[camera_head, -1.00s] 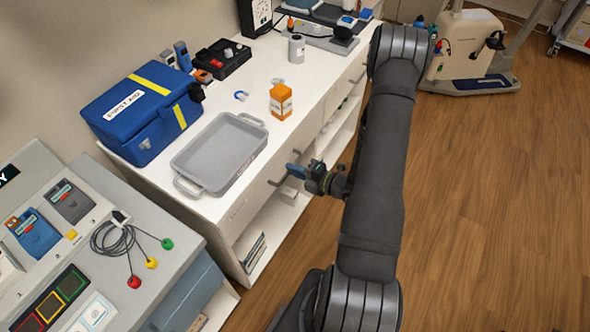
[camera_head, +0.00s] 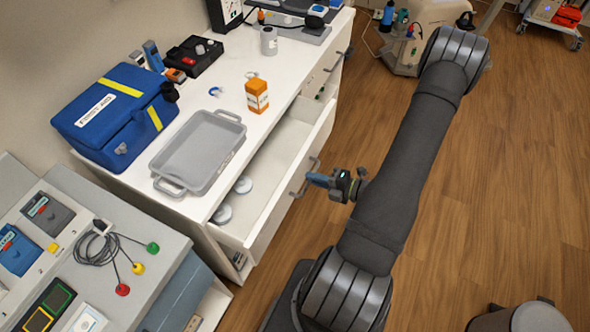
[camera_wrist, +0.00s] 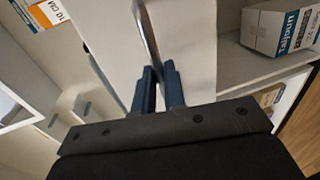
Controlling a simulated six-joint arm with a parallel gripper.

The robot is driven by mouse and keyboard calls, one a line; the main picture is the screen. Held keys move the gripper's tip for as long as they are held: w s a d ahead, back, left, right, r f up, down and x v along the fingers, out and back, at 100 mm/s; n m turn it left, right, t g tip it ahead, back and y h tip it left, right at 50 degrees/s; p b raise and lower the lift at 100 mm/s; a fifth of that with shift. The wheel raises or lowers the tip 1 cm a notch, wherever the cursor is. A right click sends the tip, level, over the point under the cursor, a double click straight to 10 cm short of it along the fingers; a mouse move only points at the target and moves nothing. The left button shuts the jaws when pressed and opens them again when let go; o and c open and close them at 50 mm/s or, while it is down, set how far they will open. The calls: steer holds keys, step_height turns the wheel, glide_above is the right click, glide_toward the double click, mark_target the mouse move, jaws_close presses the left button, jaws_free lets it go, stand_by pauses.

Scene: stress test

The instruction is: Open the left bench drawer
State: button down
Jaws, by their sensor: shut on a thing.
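The left bench drawer (camera_head: 262,222) is pulled well out from the white bench, and its inside shows in the head view. My gripper (camera_head: 313,179) is at the drawer's grey bar handle (camera_head: 298,190), on the outer side of the drawer front. In the wrist view the blue fingers (camera_wrist: 158,90) are shut on the handle (camera_wrist: 146,35), in front of the white drawer front (camera_wrist: 185,45).
A shelf box (camera_wrist: 282,28) shows at right in the wrist view.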

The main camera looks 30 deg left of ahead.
steer(key=f+v, duration=0.2)
steer(key=v, duration=0.7)
steer(key=shift+d, duration=0.45)
steer(key=c, duration=1.5)
jaws_free()
steer(key=v, duration=1.7)
steer(key=shift+d, duration=0.2)
